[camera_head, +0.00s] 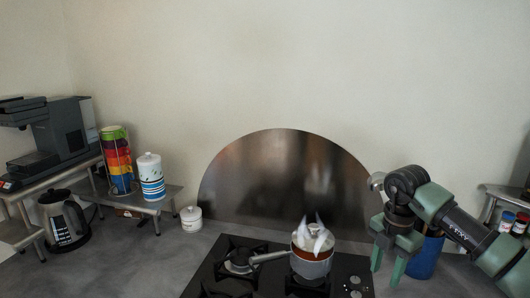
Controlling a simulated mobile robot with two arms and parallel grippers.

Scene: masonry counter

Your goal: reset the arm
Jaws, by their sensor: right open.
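My right gripper (386,276) comes in from the right on a green and black arm. Its two green fingers point down and stand apart, with nothing seen between them. It is right of the cooktop (222,272), in front of a blue container (426,262) that it partly hides. A saucepan (311,266) with a reddish rim stands on the cooktop, its handle to the left. White wisps show above the pan, and its contents are unclear. My left gripper is out of view.
A coffee machine (62,133), kettle (62,220), colored cup stack (117,158) and striped canister (151,176) are at left. A small white jar (191,218) sits by the cooktop. A rounded metal splash plate (285,180) stands behind. Small jars (507,221) are at far right.

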